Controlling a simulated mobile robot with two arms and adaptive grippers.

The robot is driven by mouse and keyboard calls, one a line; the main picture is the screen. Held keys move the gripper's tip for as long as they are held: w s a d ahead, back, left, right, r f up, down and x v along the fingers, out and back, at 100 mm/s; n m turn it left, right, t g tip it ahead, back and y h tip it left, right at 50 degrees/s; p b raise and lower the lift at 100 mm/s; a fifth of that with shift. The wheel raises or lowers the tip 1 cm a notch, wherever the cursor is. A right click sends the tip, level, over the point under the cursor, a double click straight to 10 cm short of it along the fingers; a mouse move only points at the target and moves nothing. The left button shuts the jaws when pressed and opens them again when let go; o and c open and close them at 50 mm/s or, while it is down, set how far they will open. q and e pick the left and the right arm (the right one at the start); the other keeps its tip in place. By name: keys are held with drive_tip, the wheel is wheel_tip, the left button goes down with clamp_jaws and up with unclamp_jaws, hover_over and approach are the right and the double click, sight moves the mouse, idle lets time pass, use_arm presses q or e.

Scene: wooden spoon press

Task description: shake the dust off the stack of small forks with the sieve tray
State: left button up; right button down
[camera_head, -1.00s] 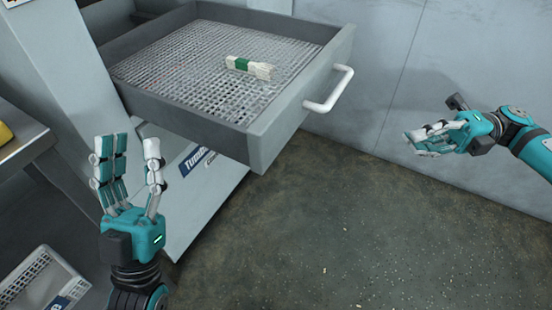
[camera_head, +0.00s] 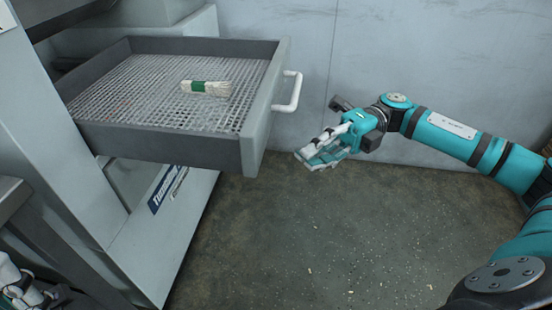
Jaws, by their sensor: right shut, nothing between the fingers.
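The sieve tray (camera_head: 180,148) is a grey drawer with a wire mesh floor, pulled out of the machine at the upper left. It has a white handle (camera_head: 293,92) on its right end. The stack of small forks (camera_head: 217,89) is a pale bundle with a green band, lying flat on the mesh. My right gripper (camera_head: 309,159) is shut and empty, below and a little right of the handle in the picture, not touching it. My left gripper (camera_head: 18,285) shows only partly at the lower left edge, and its fingers cannot be made out.
The grey machine body (camera_head: 165,225) stands under and left of the tray. A metal table edge (camera_head: 14,195) is at the left. A grey wall (camera_head: 430,80) stands behind. The dark floor (camera_head: 290,250) right of the machine is clear apart from pale specks.

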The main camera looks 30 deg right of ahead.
drive_tip(key=w+a+b, duration=0.1)
drive_tip(key=w+a, duration=0.1)
drive_tip(key=a, duration=0.3)
drive_tip(key=shift+a, duration=0.4)
